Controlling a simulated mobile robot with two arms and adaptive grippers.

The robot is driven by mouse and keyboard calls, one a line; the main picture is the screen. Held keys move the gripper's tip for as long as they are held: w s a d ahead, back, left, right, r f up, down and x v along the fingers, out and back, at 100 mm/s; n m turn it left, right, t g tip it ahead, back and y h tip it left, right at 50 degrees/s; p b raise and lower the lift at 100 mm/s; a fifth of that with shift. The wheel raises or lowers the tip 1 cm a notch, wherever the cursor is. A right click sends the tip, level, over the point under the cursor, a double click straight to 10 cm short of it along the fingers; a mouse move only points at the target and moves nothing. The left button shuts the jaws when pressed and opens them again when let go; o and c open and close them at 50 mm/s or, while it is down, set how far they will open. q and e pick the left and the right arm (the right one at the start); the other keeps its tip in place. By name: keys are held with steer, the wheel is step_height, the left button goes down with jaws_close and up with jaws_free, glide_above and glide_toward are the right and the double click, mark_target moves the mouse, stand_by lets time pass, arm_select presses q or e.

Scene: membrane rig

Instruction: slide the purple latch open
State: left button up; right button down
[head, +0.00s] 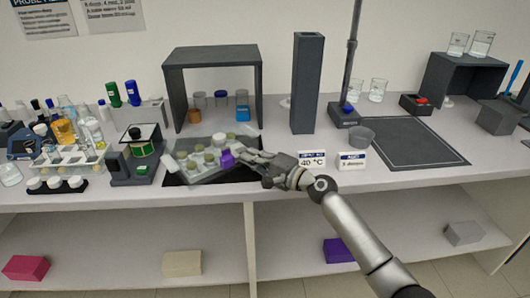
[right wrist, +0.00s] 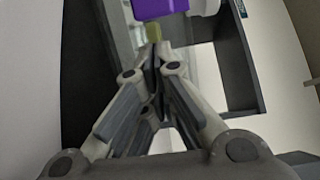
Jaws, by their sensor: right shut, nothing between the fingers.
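The purple latch (head: 227,158) is a small block at the right part of a grey tray-like rig (head: 190,177) that holds several round pale-lidded pots. In the right wrist view the purple latch (right wrist: 160,8) is at the top edge, partly cut off, with a small yellowish piece just below it. My right gripper (head: 240,152) is at the right side of the latch; in the right wrist view its fingertips (right wrist: 153,52) are together, with nothing seen between them, close below the latch. Whether they touch it I cannot tell. My left gripper is not in view.
A dark open-front shelf (head: 212,52) stands behind the rig. The dark mat (head: 405,142) is clear.

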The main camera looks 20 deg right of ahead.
mark_target(234, 163)
steer(key=shift+s+a+r, duration=0.15)
steer(key=shift+s+a, duration=0.2)
steer(key=shift+a, duration=0.25)
steer(key=shift+w, duration=0.1)
steer(key=a+p, duration=0.1)
steer(key=s+a+p, duration=0.1)
steer(key=a, duration=0.1)
steer(key=shift+a, duration=0.2)
steer(key=shift+s+a, duration=0.1)
steer(key=shift+a, duration=0.05)
